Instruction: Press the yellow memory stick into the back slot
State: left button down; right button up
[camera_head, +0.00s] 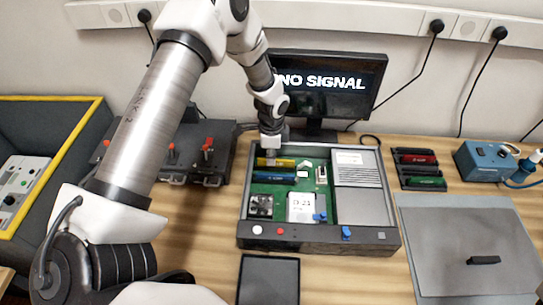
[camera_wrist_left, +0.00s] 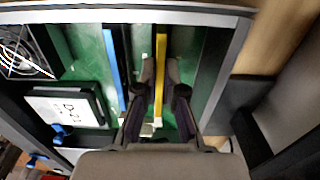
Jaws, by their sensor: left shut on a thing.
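The yellow memory stick (camera_head: 285,163) lies along the back of the green board (camera_head: 284,190) inside an open grey case. It also shows in the left wrist view (camera_wrist_left: 160,50), long and thin, running between my fingers. My left gripper (camera_head: 269,155) reaches down from above at the back of the case. In the left wrist view its fingers (camera_wrist_left: 162,92) are shut on the yellow stick. The back slot is hidden under the stick, and I cannot tell how deep the stick sits. A blue stick (camera_head: 270,177) stands parallel, in front of it. My right gripper is not in view.
A monitor (camera_head: 325,85) stands behind the case. A black pad (camera_head: 270,280) lies in front.

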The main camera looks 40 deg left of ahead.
pick_arm(q)
jog(key=shift+f, duration=0.45)
dwell(0.3)
jog(key=c, duration=1)
grip_release()
jog(key=shift+o, duration=0.2)
jog(key=shift+r, duration=0.15)
notch_tip(320, 180, up, 8)
jog(key=p, duration=0.6)
